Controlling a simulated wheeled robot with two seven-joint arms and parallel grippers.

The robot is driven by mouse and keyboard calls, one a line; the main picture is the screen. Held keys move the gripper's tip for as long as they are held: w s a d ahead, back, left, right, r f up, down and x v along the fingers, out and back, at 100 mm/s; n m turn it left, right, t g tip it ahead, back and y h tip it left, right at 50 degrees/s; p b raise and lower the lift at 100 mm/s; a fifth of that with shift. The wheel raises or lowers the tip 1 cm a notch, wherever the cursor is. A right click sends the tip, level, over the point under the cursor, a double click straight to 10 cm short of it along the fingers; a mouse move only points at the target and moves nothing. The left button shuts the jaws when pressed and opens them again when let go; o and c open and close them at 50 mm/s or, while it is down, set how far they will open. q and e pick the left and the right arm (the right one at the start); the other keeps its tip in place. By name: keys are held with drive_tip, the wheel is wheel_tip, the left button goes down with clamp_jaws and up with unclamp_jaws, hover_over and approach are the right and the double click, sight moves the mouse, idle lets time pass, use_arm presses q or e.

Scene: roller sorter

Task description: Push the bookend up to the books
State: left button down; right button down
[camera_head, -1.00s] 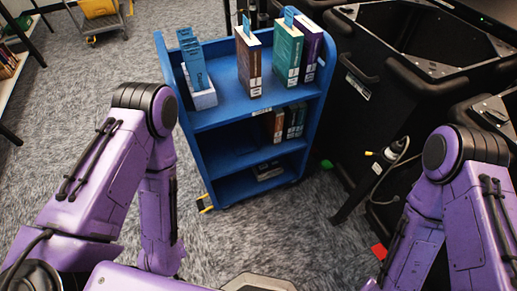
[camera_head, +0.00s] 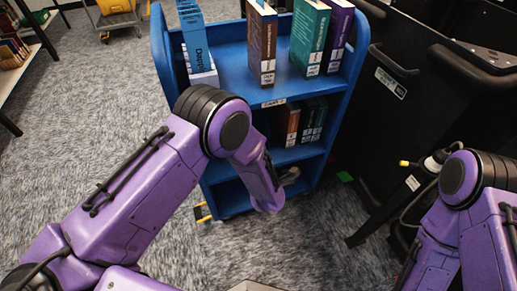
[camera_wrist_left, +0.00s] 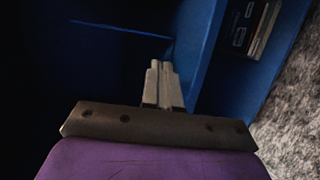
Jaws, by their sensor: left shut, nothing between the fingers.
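My left gripper (camera_wrist_left: 163,85) shows in the left wrist view, its fingers together with nothing between them, close to dark blue cart panels. In the head view it is hidden behind my left forearm, which crosses the cart's lower shelves. On the cart's top shelf stand a brown book (camera_head: 262,45), a teal book (camera_head: 308,38) and a purple book (camera_head: 338,40). Brown and dark green books (camera_head: 312,120) stand on the middle shelf. I cannot pick out the bookend with certainty. My right gripper is out of view.
The blue cart (camera_head: 233,72) has a pale box (camera_head: 205,78) with blue books (camera_head: 194,40) at its top left. A black cabinet (camera_head: 400,110) stands close on the right. A hose-like device (camera_head: 432,165) is near my right arm.

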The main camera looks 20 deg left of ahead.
use_arm(q)
drive_tip(key=w+a+b, duration=0.1)
drive_tip(key=w+a, duration=0.1)
drive_tip(key=w, duration=0.1)
drive_tip(key=w+a+b, duration=0.2)
drive_tip(key=w+a, duration=0.1)
drive_tip(key=w, duration=0.1)
drive_tip(key=w+a+f+b, duration=0.1)
drive_tip(key=w+a+b, duration=0.1)
drive_tip(key=w, duration=0.1)
drive_tip(key=shift+w+a+f, duration=0.1)
drive_tip(key=shift+w+a, duration=0.05)
drive_tip(key=shift+w, duration=0.2)
drive_tip(key=shift+w+a+b, duration=0.25)
drive_tip(key=shift+w+b, duration=0.05)
drive_tip(key=shift+w, duration=0.05)
drive_tip(key=shift+f+b, duration=1.05)
drive_tip(key=shift+f, duration=0.2)
drive_tip(key=shift+r, duration=0.2)
